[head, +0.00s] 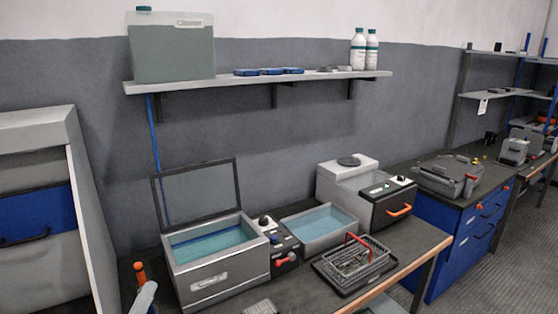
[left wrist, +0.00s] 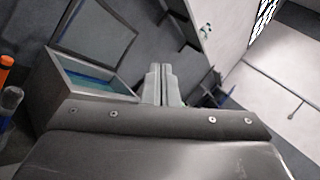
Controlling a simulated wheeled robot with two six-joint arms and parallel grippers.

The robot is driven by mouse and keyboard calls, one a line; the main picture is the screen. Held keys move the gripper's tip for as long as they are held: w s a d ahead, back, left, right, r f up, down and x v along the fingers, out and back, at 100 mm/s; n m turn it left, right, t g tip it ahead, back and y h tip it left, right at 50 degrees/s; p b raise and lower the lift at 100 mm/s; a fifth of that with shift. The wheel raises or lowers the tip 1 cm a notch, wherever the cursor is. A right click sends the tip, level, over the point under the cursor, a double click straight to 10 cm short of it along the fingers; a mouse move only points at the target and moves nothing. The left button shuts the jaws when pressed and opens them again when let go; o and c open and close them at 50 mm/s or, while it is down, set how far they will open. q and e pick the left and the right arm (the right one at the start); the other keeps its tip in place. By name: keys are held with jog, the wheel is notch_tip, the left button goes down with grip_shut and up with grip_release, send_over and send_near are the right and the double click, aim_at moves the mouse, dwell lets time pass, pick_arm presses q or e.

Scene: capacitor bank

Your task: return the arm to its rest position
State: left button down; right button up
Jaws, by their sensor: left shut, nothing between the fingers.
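My left gripper (left wrist: 159,72) shows in the left wrist view with its two pale grey fingers together and nothing between them. It is clear of the bench things, with the open-lidded bath (left wrist: 92,80) to its left in that picture. In the head view, a pale grey piece at the bottom left edge (head: 145,297) looks like the tip of my left gripper, beside an orange-topped item (head: 140,273). The rest of my left arm is out of that view. My right gripper is not in view.
The bath (head: 228,276) stands with its lid up near the left bench end. A second bath (head: 318,226), a wire basket (head: 355,260) on a black tray and a grey machine (head: 345,180) stand to its right. A wall shelf (head: 260,80) holds a tank and bottles.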

pick_arm(q)
jog(key=s+a+f+n+g+y, duration=0.5)
jog(key=s+a+n+y, duration=0.1)
jog(key=n, duration=0.6)
jog(key=s+a+f+n+g+y, duration=0.4)
jog(key=s+a+f+n+y, duration=0.15)
jog(key=n, duration=0.65)
jog(key=s+d+f+n+g+h, duration=0.3)
jog(key=s+d+f+n+g, duration=0.15)
jog(key=s, duration=0.45)
jog(key=s+d+f+n+g+h, duration=0.3)
jog(key=s+f+g, duration=0.25)
jog(key=s, duration=0.25)
jog(key=s+d+f+x, duration=0.1)
jog(key=s+x, duration=0.2)
jog(key=x, duration=0.9)
jog(key=s+d+f+x, duration=0.1)
jog(key=s+x, duration=0.1)
jog(key=x, duration=1)
jog(key=s+d+f+g, duration=0.1)
jog(key=s+f, duration=1.4)
jog(key=shift+s+d+f+h, duration=0.25)
jog(key=shift+s+h, duration=0.05)
jog(key=shift+h, duration=0.05)
